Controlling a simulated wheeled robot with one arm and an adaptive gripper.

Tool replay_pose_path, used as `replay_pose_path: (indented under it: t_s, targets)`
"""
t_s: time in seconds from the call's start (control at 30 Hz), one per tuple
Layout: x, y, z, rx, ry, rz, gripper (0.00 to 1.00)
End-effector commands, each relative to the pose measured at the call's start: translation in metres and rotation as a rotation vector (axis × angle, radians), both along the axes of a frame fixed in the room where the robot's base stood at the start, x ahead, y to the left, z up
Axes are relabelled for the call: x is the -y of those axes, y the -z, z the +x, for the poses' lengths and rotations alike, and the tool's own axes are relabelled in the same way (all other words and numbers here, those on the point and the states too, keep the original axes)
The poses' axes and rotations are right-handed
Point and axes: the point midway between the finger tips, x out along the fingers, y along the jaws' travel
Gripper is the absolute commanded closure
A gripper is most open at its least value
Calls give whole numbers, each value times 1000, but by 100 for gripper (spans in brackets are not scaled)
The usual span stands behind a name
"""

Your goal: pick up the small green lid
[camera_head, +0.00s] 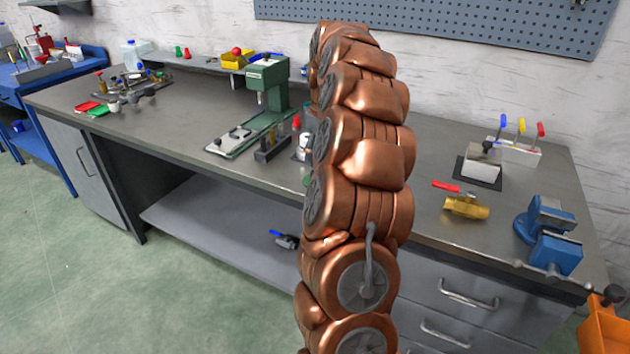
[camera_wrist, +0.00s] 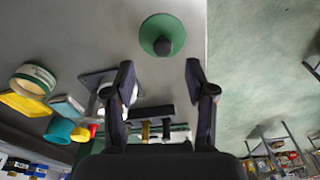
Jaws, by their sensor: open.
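The small green lid (camera_wrist: 147,38) is a round green disc with a dark knob, lying on the grey bench top near its edge, at the top middle of the wrist view. My gripper (camera_wrist: 159,66) is open, with its two dark fingers apart and nothing between them. The lid shows beyond the fingertips, roughly in line with the gap, and apart from them. In the head view my copper arm hides my gripper. A small green patch (camera_head: 307,181) beside the arm may be the lid, mostly hidden.
A green press (camera_head: 266,85) stands on the bench left of my arm. A brass valve (camera_head: 466,206) and a blue vise (camera_head: 550,235) stand to the right. In the wrist view, a teal cup (camera_wrist: 58,130) and other items crowd the left; green floor lies beyond the bench edge.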

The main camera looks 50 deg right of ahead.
Motion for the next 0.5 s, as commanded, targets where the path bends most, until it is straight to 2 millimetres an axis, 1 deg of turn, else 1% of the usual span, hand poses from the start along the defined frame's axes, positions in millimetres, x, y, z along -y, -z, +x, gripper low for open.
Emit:
replay_pose_path:
  t_s: [0.1, 0.37, 0.5]
  targets:
    - [-2, 11, 0, -4, 0, 4, 45]
    - [-2, 23, 2, -1, 1, 2, 45]
    - [-4, 39, 3, -2, 0, 3, 45]
